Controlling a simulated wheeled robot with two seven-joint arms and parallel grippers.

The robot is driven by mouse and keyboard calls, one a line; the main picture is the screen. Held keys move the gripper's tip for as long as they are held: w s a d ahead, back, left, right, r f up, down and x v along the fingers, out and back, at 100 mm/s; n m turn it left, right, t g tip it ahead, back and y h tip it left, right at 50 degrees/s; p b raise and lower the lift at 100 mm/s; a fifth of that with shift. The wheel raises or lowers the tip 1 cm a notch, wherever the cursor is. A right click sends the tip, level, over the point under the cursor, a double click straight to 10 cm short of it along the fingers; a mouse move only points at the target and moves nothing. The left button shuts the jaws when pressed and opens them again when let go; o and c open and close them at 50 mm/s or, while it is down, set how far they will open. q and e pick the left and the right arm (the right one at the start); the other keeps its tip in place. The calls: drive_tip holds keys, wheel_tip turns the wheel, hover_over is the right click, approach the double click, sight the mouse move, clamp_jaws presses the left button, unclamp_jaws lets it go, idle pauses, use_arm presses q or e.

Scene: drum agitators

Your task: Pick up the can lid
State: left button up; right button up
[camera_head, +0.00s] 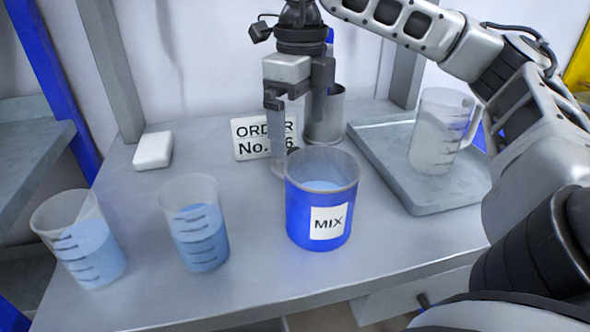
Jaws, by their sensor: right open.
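The blue can (302,228) with a MIX label stands open at the middle of the table, with pale blue liquid inside. I cannot make out the can lid clearly. A small dark shape (293,151) shows by my fingers behind the can, but I cannot tell what it is. My right gripper (297,140) points down behind the can, its jaws apart. One finger reaches low near the can's back left rim. The other finger's lower end is hard to make out against the grey metal cup (336,120). My left gripper is out of view.
Two beakers of blue liquid (90,252) (201,242) stand at the left front. A clear jug (437,135) stands on a grey tray (450,198) at right. An ORDER sign (252,149) and a white block (153,150) are at the back. The front middle is clear.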

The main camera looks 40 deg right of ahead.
sight(295, 150)
drive_tip(key=shift+w+a+f, duration=0.1)
drive_tip(key=shift+w+f, duration=0.1)
drive_tip(key=shift+f, duration=1.25)
drive_tip(key=shift+w+f, duration=0.2)
drive_tip(key=shift+f, duration=1.25)
drive_tip(key=c, duration=1.1)
